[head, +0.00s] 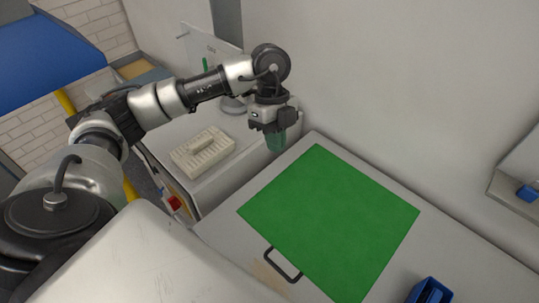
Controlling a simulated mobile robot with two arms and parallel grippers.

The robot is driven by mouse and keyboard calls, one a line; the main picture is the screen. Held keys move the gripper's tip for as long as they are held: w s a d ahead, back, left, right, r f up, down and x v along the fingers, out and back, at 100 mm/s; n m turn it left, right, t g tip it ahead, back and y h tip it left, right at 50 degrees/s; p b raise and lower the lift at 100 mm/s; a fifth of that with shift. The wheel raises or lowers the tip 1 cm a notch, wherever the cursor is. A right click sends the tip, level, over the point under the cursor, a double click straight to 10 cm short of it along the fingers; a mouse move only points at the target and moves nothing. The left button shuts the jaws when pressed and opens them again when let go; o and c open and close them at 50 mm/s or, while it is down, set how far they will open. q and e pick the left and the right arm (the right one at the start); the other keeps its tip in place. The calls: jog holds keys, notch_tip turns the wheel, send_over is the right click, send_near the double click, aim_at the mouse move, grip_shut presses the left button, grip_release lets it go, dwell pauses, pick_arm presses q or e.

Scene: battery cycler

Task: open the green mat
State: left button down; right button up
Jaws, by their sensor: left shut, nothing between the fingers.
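The green mat (330,215) lies flat and spread out on the light grey worktop, turned at an angle, with no visible fold. A dark rectangular handle (282,264) lies at its near-left edge. My left gripper (276,146) points down above the far-left end of the worktop, beyond the mat's far-left edge and apart from the mat. Its fingers look greenish and are shut and empty. My right gripper is not in view.
A whitish slotted rack (203,152) stands on a white surface left of the mat. A blue container (430,291) sits at the bottom right. A small blue item (527,193) is on a ledge at the right. A wall runs behind the worktop.

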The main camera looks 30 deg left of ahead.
pick_arm(q)
jog(key=s+f, duration=0.1)
jog(key=f+p, duration=0.1)
jog(key=f, duration=0.1)
jog(key=s+f+p, duration=0.1)
jog(key=shift+s+a+f, duration=0.1)
jog(key=shift+s+f, duration=0.2)
jog(key=shift+f, duration=0.1)
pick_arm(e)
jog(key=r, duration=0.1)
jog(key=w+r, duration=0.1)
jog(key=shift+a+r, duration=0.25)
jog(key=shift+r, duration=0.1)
pick_arm(q)
jog(key=shift+f, duration=0.1)
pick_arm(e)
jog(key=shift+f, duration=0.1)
